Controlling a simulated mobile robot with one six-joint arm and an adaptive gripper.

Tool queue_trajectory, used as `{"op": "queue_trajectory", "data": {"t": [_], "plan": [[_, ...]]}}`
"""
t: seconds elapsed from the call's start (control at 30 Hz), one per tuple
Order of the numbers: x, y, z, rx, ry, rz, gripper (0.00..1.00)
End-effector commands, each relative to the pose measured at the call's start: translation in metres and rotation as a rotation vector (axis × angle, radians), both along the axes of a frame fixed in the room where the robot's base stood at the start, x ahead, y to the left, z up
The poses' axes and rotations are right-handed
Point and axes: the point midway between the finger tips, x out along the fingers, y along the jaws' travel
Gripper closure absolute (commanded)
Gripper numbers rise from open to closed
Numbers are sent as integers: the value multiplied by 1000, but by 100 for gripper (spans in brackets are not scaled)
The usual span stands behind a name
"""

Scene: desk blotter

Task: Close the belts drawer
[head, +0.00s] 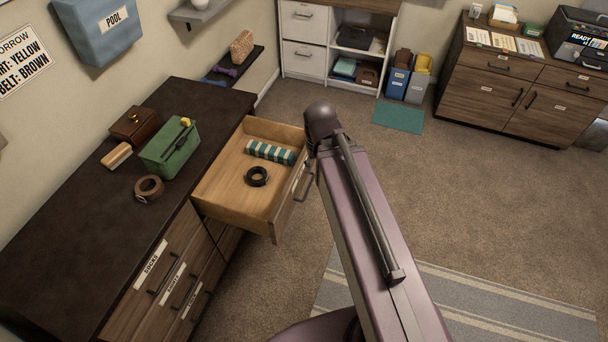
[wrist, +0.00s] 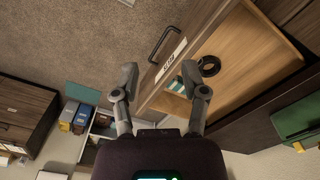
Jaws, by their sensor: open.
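The wooden drawer (head: 225,185) is pulled well out of the dark-topped dresser (head: 75,190) in the head view. A black coiled belt (head: 257,177) and a teal-and-white striped item (head: 270,152) lie inside it. In the wrist view, the drawer front (wrist: 185,48) has a dark bar handle (wrist: 164,43) and a white label (wrist: 171,61) whose text is hard to read. My gripper (wrist: 165,84) is open and empty, its fingers apart near the drawer's front and side. No contact with the drawer can be made out. In the head view my arm hides the gripper.
On the dresser top stand a green box (head: 170,150), a brown box (head: 134,124), a brown coiled belt (head: 149,189) and a wooden block (head: 116,156). Shut drawers with labels lie below. Carpet (head: 480,190) is open to the right, with a striped rug (head: 480,305).

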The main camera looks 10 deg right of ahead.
Motion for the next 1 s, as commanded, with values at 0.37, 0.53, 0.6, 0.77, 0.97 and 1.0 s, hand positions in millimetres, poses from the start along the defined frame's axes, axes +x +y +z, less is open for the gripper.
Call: {"op": "queue_trajectory", "data": {"t": [0.37, 0.53, 0.6, 0.77, 0.97, 1.0], "plan": [[14, 0, -30, 82, -2, -30, 100], [29, 0, -58, 180, -8, -65, 100], [36, -1, -69, 225, -12, -81, 100], [52, -2, -93, 328, -24, -115, 100], [73, -8, -119, 457, -43, -160, 100], [77, -9, -124, 483, -48, -168, 100]]}}
